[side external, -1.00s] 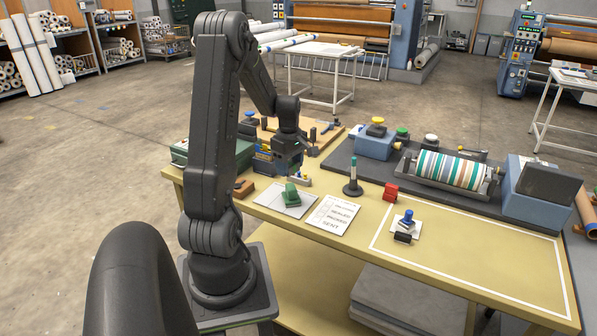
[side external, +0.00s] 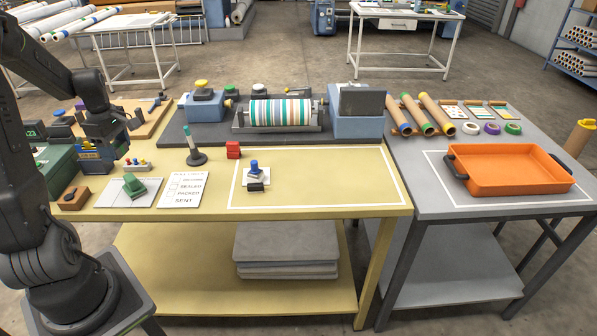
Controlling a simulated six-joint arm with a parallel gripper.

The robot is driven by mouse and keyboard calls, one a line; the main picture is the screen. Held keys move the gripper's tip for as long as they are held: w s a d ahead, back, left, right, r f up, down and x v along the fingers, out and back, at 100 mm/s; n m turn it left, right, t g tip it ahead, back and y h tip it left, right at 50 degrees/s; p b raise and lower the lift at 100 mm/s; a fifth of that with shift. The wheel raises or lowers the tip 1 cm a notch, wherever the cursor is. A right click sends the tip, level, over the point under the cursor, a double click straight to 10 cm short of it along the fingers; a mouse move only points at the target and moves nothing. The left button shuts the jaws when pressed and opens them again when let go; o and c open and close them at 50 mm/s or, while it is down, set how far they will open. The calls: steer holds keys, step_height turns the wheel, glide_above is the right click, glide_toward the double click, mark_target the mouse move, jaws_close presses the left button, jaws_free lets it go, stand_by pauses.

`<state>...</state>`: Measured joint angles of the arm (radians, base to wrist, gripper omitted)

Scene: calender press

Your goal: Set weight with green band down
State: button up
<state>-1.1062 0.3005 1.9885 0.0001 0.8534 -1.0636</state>
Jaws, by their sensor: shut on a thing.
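A small rack with coloured knobs (side external: 135,166) stands just in front and to the right of the gripper.
A green object (side external: 134,185) lies on a pale sheet, with a printed card (side external: 185,189) to its right. A dark-based stand (side external: 195,154), red block (side external: 233,150) and blue-topped stamp (side external: 254,171) stand farther right. The white-outlined area is mostly clear. An orange tray (side external: 510,168) sits on the grey table.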

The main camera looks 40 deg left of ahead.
steer(key=r, duration=0.3)
steer(key=shift+w, duration=0.2)
steer(key=w+m, duration=0.2)
steer(key=w, duration=0.6)
steer(key=m, duration=0.9)
glide_above(318, 175)
step_height(318, 175, down, 12)
steer(key=shift+a+f, duration=0.15)
steer(key=shift+f, duration=2.1)
steer(key=shift+f, duration=0.1)
